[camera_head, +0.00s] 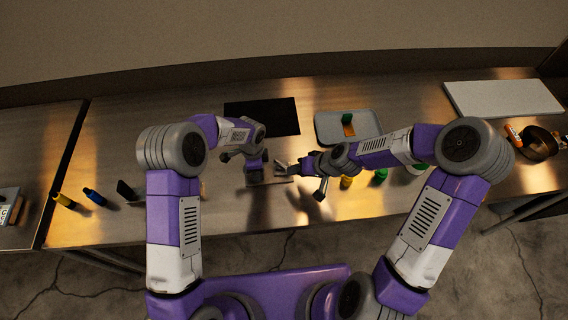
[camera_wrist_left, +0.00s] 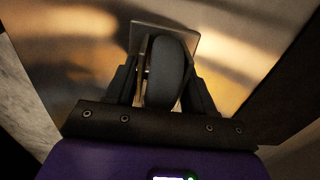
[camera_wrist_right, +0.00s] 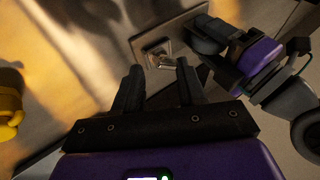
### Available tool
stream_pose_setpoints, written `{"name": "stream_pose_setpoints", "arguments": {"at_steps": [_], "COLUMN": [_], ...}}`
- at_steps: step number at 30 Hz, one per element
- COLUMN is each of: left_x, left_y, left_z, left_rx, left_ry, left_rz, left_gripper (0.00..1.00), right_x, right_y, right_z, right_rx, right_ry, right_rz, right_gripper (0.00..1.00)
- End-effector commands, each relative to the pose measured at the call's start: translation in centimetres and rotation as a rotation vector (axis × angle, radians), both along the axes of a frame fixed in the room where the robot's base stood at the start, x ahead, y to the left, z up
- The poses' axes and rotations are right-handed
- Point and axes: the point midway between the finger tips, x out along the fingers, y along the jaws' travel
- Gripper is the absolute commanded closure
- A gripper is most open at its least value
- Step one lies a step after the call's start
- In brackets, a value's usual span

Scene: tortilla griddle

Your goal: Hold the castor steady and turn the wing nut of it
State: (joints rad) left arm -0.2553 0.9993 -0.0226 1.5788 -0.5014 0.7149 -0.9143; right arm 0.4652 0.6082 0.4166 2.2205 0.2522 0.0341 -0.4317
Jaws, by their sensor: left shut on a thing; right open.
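The castor has a dark wheel (camera_wrist_left: 168,72) and a flat metal mounting plate (camera_wrist_left: 150,30). My left gripper (camera_wrist_left: 160,62) is shut on the castor, its fingers on both sides of the wheel. In the right wrist view the wheel (camera_wrist_right: 208,34) lies beside the left gripper's fingers, and the metallic wing nut (camera_wrist_right: 159,54) shows against the plate. My right gripper (camera_wrist_right: 159,66) is open and empty, its fingertips just short of the wing nut. In the head view the right gripper (camera_head: 290,168) points left at the castor; the castor is small and partly hidden there.
A grey tray (camera_head: 326,128) with a green and orange item lies behind the right arm. A black mat (camera_head: 262,115) lies at the back. Yellow (camera_head: 346,182) and green (camera_head: 380,176) items stand right of the right gripper.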

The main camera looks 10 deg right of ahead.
Motion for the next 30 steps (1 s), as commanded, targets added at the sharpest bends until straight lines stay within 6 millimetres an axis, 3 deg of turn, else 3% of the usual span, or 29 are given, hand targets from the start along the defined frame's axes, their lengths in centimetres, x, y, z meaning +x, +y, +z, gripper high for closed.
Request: {"name": "stream_pose_setpoints", "arguments": {"at_steps": [9,18,23,30], "left_x": [-0.1,-0.1,-0.1,-0.1], "left_y": [0.1,0.1,0.1,0.1], "left_z": [-0.2,-0.2,-0.2,-0.1], "left_rx": [0.003,0.002,0.002,0.002], "left_ry": [0.004,0.003,0.003,0.003], "left_rz": [0.001,0.001,0.001,0.001], "left_gripper": [0.76,0.76,0.76,0.76], "right_x": [0.0,0.1,0.6,2.5], "right_y": [-1.4,-1.9,-1.3,0.9], "right_z": [2.2,3.5,2.9,0.0], "right_rx": [-0.182,-0.299,-0.305,-0.304], "right_ry": [-0.390,-0.579,-0.596,-0.592], "right_rz": [0.417,0.609,0.627,0.626], "right_gripper": [0.60,0.60,0.60,0.60]}}
